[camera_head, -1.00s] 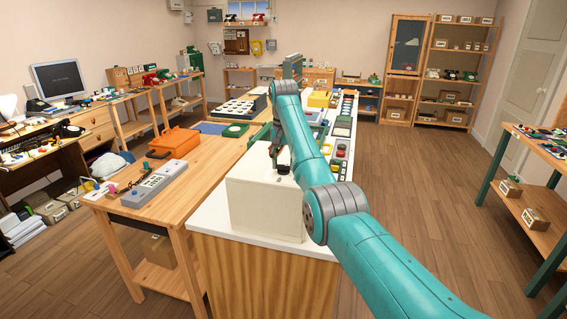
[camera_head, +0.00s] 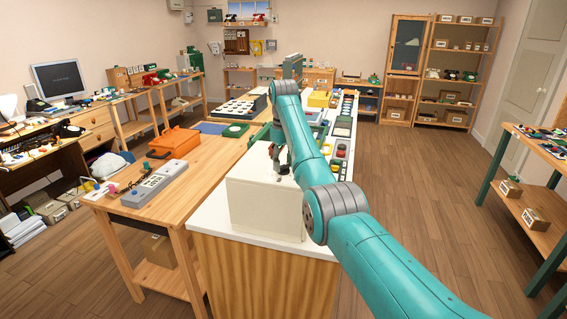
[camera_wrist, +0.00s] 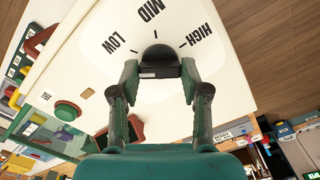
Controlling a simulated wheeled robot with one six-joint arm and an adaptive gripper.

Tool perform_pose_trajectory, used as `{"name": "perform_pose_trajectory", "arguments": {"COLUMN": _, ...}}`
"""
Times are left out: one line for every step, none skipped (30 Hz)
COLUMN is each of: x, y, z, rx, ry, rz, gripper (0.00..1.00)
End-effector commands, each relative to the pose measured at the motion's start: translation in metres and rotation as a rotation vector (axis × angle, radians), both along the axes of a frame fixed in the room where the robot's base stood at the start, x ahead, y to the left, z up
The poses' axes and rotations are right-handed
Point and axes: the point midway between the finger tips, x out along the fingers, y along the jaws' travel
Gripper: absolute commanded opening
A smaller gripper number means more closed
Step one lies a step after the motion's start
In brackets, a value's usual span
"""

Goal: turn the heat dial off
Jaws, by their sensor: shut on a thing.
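The heat dial is a dark knob (camera_wrist: 157,52) on a cream panel (camera_wrist: 100,40) in the wrist view, with printed marks LOW, MID and HIGH around its far side. My gripper (camera_wrist: 159,70) has its two fingers on either side of the knob and is shut on it. The dial is hidden there.
A wooden table (camera_head: 150,205) with an orange toolbox (camera_head: 173,143) and a grey strip device (camera_head: 155,184) stands left of the counter. A row of buttons and small devices runs along the counter beyond the box.

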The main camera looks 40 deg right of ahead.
Motion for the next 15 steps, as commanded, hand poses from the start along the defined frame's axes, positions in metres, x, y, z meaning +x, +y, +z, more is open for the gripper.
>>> {"name": "perform_pose_trajectory", "arguments": {"x": -0.0004, "y": 0.0001, "z": -0.0013, "rx": 0.001, "ry": 0.002, "rz": 0.042, "gripper": 0.11}}
{"name": "perform_pose_trajectory", "arguments": {"x": -0.0004, "y": 0.0001, "z": -0.0014, "rx": 0.001, "ry": 0.003, "rz": 0.071, "gripper": 0.11}}
{"name": "perform_pose_trajectory", "arguments": {"x": -0.0004, "y": 0.0000, "z": -0.0014, "rx": 0.001, "ry": 0.003, "rz": 0.108, "gripper": 0.11}}
{"name": "perform_pose_trajectory", "arguments": {"x": -0.0005, "y": 0.0000, "z": -0.0014, "rx": 0.001, "ry": 0.003, "rz": 0.137, "gripper": 0.11}}
{"name": "perform_pose_trajectory", "arguments": {"x": -0.0005, "y": 0.0000, "z": -0.0014, "rx": 0.001, "ry": 0.003, "rz": 0.165, "gripper": 0.11}}
{"name": "perform_pose_trajectory", "arguments": {"x": -0.0005, "y": 0.0000, "z": -0.0014, "rx": 0.001, "ry": 0.003, "rz": 0.202, "gripper": 0.11}}
{"name": "perform_pose_trajectory", "arguments": {"x": -0.0005, "y": 0.0000, "z": -0.0015, "rx": 0.001, "ry": 0.003, "rz": 0.229, "gripper": 0.11}}
{"name": "perform_pose_trajectory", "arguments": {"x": -0.0005, "y": 0.0000, "z": -0.0015, "rx": 0.001, "ry": 0.003, "rz": 0.256, "gripper": 0.11}}
{"name": "perform_pose_trajectory", "arguments": {"x": -0.0005, "y": 0.0000, "z": -0.0015, "rx": 0.001, "ry": 0.003, "rz": 0.291, "gripper": 0.11}}
{"name": "perform_pose_trajectory", "arguments": {"x": -0.0005, "y": -0.0001, "z": -0.0015, "rx": 0.001, "ry": 0.003, "rz": 0.316, "gripper": 0.11}}
{"name": "perform_pose_trajectory", "arguments": {"x": -0.0006, "y": -0.0001, "z": -0.0015, "rx": 0.001, "ry": 0.003, "rz": 0.340, "gripper": 0.11}}
{"name": "perform_pose_trajectory", "arguments": {"x": -0.0006, "y": -0.0001, "z": -0.0015, "rx": 0.001, "ry": 0.003, "rz": 0.372, "gripper": 0.11}}
{"name": "perform_pose_trajectory", "arguments": {"x": -0.0006, "y": -0.0001, "z": -0.0015, "rx": 0.001, "ry": 0.003, "rz": 0.394, "gripper": 0.11}}
{"name": "perform_pose_trajectory", "arguments": {"x": -0.0006, "y": -0.0001, "z": -0.0016, "rx": 0.002, "ry": 0.003, "rz": 0.416, "gripper": 0.11}}
{"name": "perform_pose_trajectory", "arguments": {"x": -0.0006, "y": -0.0002, "z": -0.0016, "rx": 0.002, "ry": 0.003, "rz": 0.444, "gripper": 0.11}}
